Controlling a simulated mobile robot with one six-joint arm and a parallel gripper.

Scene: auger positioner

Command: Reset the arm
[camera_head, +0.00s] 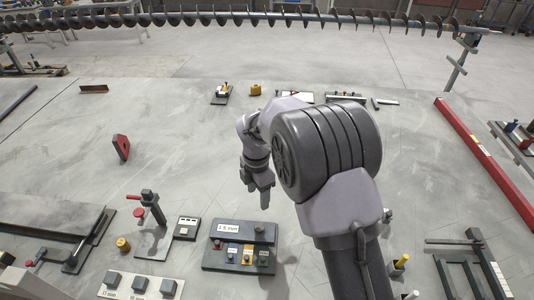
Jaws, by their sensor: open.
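My arm rises from the bottom right of the middle, with its large grey joint in front of much of the table's centre. My gripper (266,196) hangs at the arm's far end, pointing down above the grey table. It is open, and I see nothing held in it. It is small and dark here, and its fingers partly overlap. Below it in the picture is a dark block stand (239,248) with a label and several coloured tags.
A long auger (230,17) spans the back. A red-handled clamp (149,205), a red block (121,147) and a yellow cylinder (123,244) stand at left. A red bar (484,155) lies at right.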

